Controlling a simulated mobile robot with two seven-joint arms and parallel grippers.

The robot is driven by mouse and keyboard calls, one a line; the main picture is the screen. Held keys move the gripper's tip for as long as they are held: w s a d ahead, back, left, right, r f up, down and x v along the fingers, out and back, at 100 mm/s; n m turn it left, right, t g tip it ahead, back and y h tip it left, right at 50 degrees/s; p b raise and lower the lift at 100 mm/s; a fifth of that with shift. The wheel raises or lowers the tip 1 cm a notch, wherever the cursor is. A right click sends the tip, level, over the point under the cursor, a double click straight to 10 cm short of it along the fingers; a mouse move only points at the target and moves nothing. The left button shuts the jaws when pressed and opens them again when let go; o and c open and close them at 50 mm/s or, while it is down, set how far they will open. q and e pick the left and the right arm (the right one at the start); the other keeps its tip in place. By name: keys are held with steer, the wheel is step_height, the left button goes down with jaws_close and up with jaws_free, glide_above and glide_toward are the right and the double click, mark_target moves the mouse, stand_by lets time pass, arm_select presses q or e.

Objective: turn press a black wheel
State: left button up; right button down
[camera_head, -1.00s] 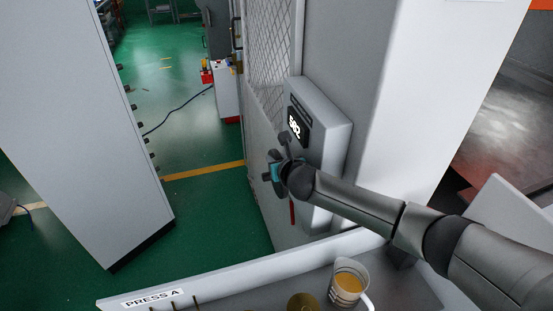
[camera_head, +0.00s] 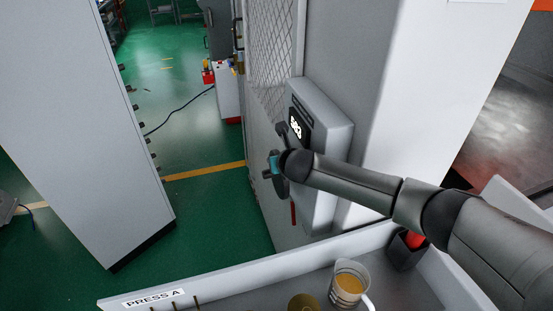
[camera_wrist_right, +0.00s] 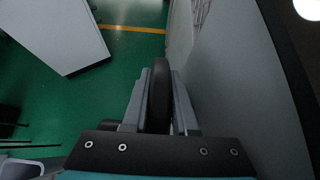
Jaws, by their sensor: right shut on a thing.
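The black wheel (camera_wrist_right: 157,98) stands edge-on between the two grey fingers of my right gripper (camera_wrist_right: 158,88) in the right wrist view. The fingers are shut on its rim, one on each side. In the head view my right gripper (camera_head: 275,164), with a teal part, is at the front of the grey control box (camera_head: 325,140). The wheel (camera_head: 280,186) shows there as a dark shape, partly hidden by the gripper and wrist. A black display (camera_head: 296,127) with white digits is on the box above the wheel. My left gripper is out of view.
A tray (camera_head: 240,273) labelled PRESS A lies below, holding a jug (camera_head: 348,284) of amber liquid, a brass-coloured round piece (camera_head: 303,302) and a dark holder (camera_head: 405,251) with something red. A tall grey cabinet (camera_head: 80,120) stands left. The green floor between is mostly clear.

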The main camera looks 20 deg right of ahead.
steer(key=c, duration=0.7)
jaws_free()
steer(key=shift+s, duration=0.1)
steer(key=v, duration=1.5)
